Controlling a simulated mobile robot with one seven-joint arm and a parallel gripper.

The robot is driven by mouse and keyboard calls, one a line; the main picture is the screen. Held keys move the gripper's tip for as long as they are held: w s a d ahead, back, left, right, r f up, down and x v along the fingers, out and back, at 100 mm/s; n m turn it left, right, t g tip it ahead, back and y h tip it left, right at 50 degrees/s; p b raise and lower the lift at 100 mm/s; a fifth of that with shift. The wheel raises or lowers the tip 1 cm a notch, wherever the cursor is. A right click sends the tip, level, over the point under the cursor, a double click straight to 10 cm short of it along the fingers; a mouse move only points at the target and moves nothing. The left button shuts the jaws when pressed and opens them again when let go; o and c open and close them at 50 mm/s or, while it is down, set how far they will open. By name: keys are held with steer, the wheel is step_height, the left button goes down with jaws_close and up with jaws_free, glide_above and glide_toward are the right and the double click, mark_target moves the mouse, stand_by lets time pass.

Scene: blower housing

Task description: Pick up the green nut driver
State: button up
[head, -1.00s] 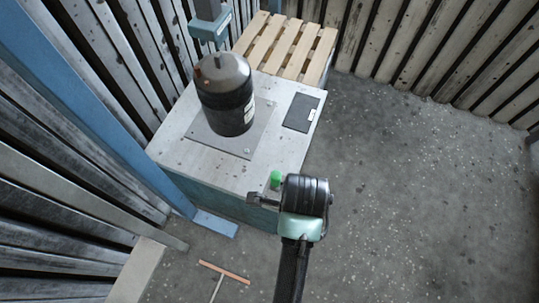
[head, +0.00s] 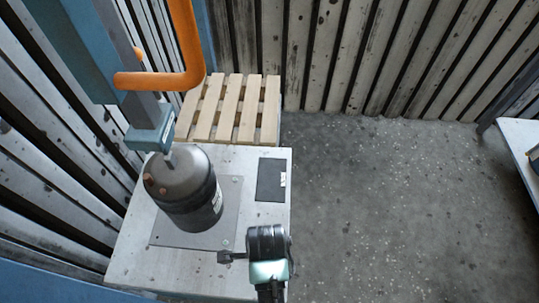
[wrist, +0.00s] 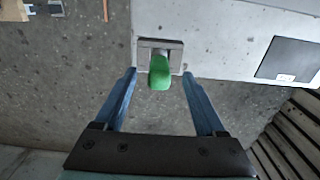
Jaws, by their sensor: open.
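The green nut driver (wrist: 160,73) shows in the wrist view, its rounded green handle sticking out from a small grey holder (wrist: 150,43) at the edge of the light grey workbench (wrist: 215,30). My gripper (wrist: 159,74) is open, with one blue finger on each side of the handle and gaps between. Whether the handle is fully at finger depth I cannot tell. In the head view my gripper (head: 226,257) is at the bench's front right edge. The nut driver cannot be made out there.
A black canister (head: 185,195) stands on a plate on the bench, under a blue-grey column with an orange bar (head: 165,80). A dark flat panel (head: 271,180) lies on the bench. A wooden pallet (head: 233,108) is behind. Another table (head: 523,140) is far right. The floor between is clear.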

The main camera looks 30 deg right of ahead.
steer(key=shift+s+d+f+b, duration=0.1)
steer(key=shift+f+b, duration=0.3)
steer(key=shift+f, duration=1)
steer(key=shift+s+d+f+b, duration=0.1)
steer(key=shift+f+b, duration=0.25)
steer(key=shift+f, duration=1)
steer(key=shift+c, duration=0.3)
jaws_close()
